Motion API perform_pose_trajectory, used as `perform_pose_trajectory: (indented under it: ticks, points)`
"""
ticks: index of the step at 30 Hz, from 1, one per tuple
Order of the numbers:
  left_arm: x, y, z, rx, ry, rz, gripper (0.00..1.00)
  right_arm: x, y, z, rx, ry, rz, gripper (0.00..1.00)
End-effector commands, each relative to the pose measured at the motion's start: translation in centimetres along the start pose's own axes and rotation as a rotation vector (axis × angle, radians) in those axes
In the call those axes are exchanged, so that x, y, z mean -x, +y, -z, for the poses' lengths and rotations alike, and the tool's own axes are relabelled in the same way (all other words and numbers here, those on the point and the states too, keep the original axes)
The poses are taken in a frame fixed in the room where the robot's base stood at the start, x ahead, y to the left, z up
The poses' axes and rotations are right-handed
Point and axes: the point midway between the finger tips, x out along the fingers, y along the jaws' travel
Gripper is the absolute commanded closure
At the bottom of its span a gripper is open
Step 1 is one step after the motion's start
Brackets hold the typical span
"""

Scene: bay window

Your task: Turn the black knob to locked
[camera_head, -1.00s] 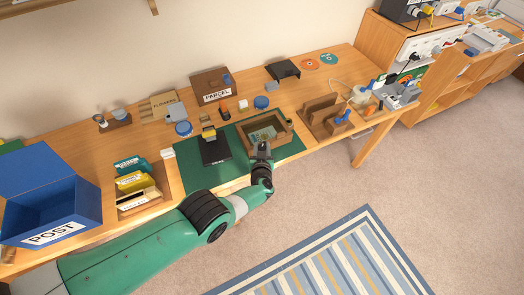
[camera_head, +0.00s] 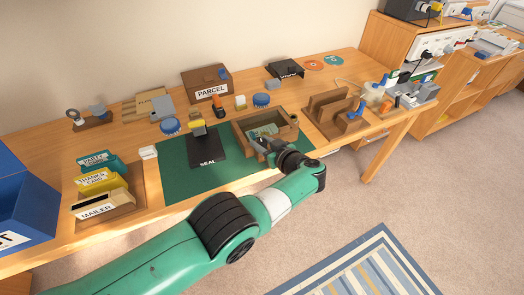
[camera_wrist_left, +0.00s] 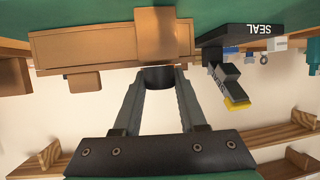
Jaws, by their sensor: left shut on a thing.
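The black knob (camera_wrist_left: 158,78) shows in the left wrist view, on the wooden box (camera_wrist_left: 100,47) beside a raised wooden block. In the head view the open-topped wooden box (camera_head: 240,133) stands on the green mat, with pale green papers inside. My left gripper (camera_head: 262,143) is at the box's front side, its wrist to the right. In the left wrist view my left gripper (camera_wrist_left: 158,82) has a finger on each side of the knob and is shut on it. The knob is hidden by the gripper in the head view. No lock marking is readable. My right gripper is out of view.
A black SEAL pad (camera_head: 206,148) with a yellow-and-grey stamp lies left of the box on the green mat (camera_head: 175,182). A wooden rack (camera_head: 322,112) stands to the right. The PARCEL box (camera_head: 207,88) is behind. Open floor lies in front of the table.

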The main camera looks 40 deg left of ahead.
Motion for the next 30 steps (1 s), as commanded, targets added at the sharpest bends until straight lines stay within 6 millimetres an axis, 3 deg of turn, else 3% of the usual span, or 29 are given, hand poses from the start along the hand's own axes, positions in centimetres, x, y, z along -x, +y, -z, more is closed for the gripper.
perform_pose_trajectory:
  ticks: [14,15,19,30]
  points:
    - [0.11,0.00,0.20,0.006,0.001,0.009,1.00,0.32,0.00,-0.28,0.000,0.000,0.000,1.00]
    - [0.10,0.00,0.20,0.006,0.001,0.009,0.52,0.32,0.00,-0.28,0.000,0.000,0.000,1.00]
    - [0.08,-0.01,0.13,0.005,0.000,0.009,0.29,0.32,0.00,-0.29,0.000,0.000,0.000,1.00]
    - [0.77,0.01,0.30,0.003,-0.002,0.008,0.29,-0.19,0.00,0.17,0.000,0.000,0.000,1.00]
